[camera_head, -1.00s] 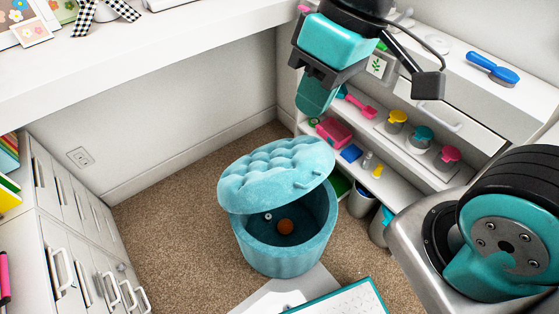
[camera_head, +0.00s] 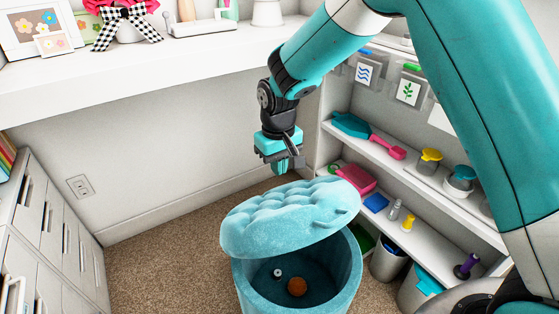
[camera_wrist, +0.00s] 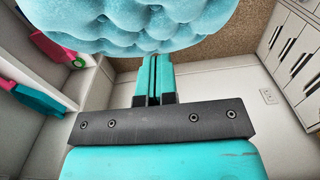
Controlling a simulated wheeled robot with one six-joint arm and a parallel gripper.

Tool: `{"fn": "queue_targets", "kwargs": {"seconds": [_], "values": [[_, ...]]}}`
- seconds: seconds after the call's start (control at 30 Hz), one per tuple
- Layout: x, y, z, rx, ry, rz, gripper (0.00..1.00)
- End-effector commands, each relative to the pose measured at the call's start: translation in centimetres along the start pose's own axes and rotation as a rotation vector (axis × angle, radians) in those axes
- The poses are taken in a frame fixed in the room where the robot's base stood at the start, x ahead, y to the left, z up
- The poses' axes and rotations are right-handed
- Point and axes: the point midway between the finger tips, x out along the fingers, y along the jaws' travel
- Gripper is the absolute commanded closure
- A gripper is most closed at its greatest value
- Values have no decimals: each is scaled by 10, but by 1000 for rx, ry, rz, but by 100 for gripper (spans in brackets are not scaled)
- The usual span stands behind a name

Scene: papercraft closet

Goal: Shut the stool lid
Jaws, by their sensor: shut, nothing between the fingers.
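The round teal stool (camera_head: 305,285) stands on the carpet with its tufted lid (camera_head: 290,215) tilted open, hinged toward the back. Inside the stool an orange-brown ball (camera_head: 297,287) and a small dark-and-white item (camera_head: 277,273) show. My gripper (camera_head: 288,168) is shut and empty, pointing down just behind and above the lid's back edge. In the wrist view the shut fingers (camera_wrist: 154,75) lie close below the tufted lid (camera_wrist: 130,22). I cannot tell whether they touch it.
Shelves (camera_head: 440,190) with scoops, cups and bins stand at the right. A white desk (camera_head: 150,75) runs along the back wall, with frames and a bow on it. White drawers (camera_head: 50,235) stand at the left. Carpet (camera_head: 165,275) left of the stool is clear.

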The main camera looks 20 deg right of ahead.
Motion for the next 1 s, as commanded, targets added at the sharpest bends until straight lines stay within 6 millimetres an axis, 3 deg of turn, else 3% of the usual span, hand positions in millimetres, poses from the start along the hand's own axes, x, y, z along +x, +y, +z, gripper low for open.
{"fn": "queue_targets", "kwargs": {"seconds": [0.03, 0.2, 0.4, 1.0], "values": [[15, 0, 1, 0, -4, 0, 100], [50, 0, 1, 0, -4, 0, 100], [71, 0, 18, -1, -1, -1, 100], [80, -2, 25, -4, 4, -1, 100]]}}
